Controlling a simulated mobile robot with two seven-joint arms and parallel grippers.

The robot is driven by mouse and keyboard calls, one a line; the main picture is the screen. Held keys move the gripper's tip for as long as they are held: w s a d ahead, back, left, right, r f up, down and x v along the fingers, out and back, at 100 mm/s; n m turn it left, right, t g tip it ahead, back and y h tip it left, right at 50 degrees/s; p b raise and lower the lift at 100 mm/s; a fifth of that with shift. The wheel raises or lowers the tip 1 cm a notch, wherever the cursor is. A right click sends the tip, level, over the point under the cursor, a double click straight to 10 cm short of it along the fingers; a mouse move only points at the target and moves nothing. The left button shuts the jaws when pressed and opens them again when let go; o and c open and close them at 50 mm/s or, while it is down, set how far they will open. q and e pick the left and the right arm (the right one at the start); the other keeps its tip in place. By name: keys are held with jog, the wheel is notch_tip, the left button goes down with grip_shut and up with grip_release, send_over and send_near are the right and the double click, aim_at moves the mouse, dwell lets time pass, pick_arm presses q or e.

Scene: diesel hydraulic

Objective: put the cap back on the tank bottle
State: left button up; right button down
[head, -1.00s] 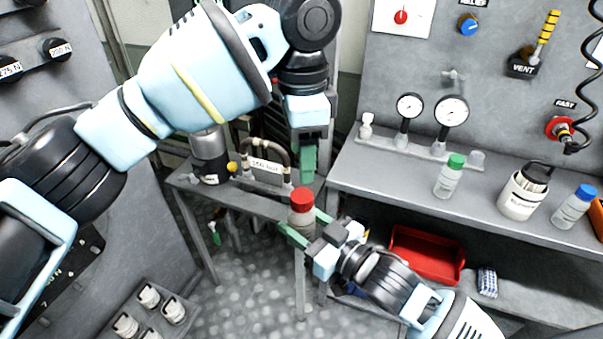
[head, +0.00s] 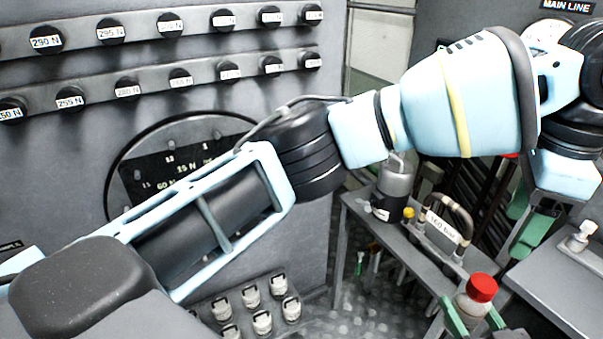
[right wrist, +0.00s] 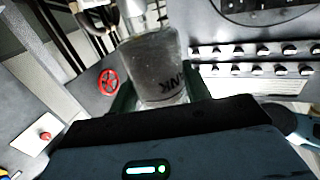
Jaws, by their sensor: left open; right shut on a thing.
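The tank bottle (head: 468,307) is clear with a grey label and stands roughly upright at the lower right of the head view. Its red cap (head: 483,287) sits on top of it; I cannot tell how tightly it is seated. My right gripper (head: 474,320) is shut around the bottle's body, at the picture's bottom edge. The right wrist view shows the bottle (right wrist: 155,62) between the green fingers, with lettering ending in "NK" upside down; the cap is not visible there. My left gripper (head: 525,222) is open and empty, above and to the right of the cap, apart from it.
A low bench (head: 410,250) behind the bottle carries a grey cylinder (head: 393,185) and a handled block (head: 447,225). A grey shelf (head: 560,285) lies to the right. A knobbed panel (head: 60,85) fills the left.

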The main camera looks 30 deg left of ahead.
pick_arm(q)
jog(key=w+a+f+n+t+h, duration=0.1)
jog(key=w+f+n+h, duration=0.25)
jog(key=f+n, duration=0.3)
jog(key=w+a+f+n+t+h, duration=0.1)
jog(key=w+f+n+h, duration=0.3)
jog(key=f, duration=0.4)
jog(key=s+a+f+n+t, duration=0.2)
jog(key=a+f, duration=0.1)
jog(key=f, duration=0.6)
jog(key=s+a+f+n+t, duration=0.1)
jog(key=a+f+n+t, duration=0.15)
jog(key=f, duration=0.65)
jog(key=s+a+f+n+t+y, duration=0.2)
jog(key=s+a+f+y, duration=0.1)
jog(key=s+a+f, duration=0.95)
jog(key=s+a+f+m+y, duration=0.1)
jog(key=s+a+f, duration=0.1)
jog(key=s, duration=0.5)
jog(key=s+a+f+y, duration=0.1)
jog(key=s+a, duration=0.3)
jog(key=s, duration=0.4)
jog(key=shift+s+a+f+m+t, duration=0.2)
jog(key=shift+f+m+t, duration=0.25)
jog(key=shift+f, duration=0.4)
